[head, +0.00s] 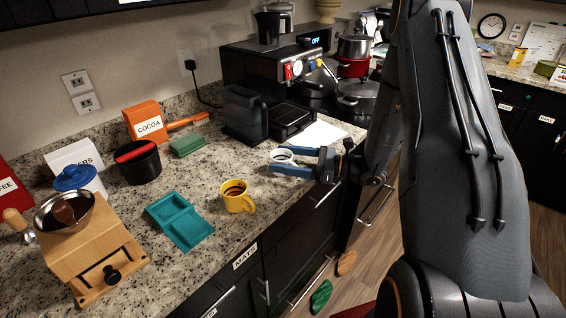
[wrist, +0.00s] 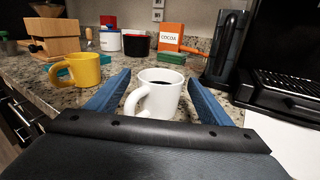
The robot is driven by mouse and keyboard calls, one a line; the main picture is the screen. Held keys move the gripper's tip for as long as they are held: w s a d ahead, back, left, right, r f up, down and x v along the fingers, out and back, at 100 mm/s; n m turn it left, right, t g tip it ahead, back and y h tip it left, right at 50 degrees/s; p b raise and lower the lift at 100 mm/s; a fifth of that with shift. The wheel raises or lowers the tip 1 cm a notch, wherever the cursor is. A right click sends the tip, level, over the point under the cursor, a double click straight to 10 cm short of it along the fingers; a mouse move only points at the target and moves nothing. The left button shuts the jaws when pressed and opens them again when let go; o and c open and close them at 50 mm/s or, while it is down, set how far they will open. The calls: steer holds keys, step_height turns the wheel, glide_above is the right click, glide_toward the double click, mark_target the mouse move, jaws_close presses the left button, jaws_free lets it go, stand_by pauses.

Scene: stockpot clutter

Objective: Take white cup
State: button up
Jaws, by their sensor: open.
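The white cup (wrist: 159,92) stands upright on the granite counter with dark liquid inside and its handle toward the lower left in the wrist view. In the head view the white cup (head: 282,156) shows partly between the blue fingers. My gripper (head: 290,162) is open, with one finger on each side of the cup; it also shows in the wrist view (wrist: 157,90). I cannot tell whether either finger touches the cup.
A yellow cup (head: 238,197) of dark liquid stands to the left, near the counter edge. A teal tray (head: 180,222), a wooden grinder (head: 95,255), a dark pitcher (head: 244,113) and a coffee machine (head: 262,68) stand around. Bare granite lies between the yellow cup and the pitcher.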

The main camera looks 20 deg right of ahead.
steer(key=shift+w+a, duration=0.15)
steer(key=shift+a, duration=0.2)
steer(key=shift+c, duration=0.3)
steer(key=c, duration=1.1)
steer(key=shift+r, duration=0.1)
steer(key=shift+c, duration=0.2)
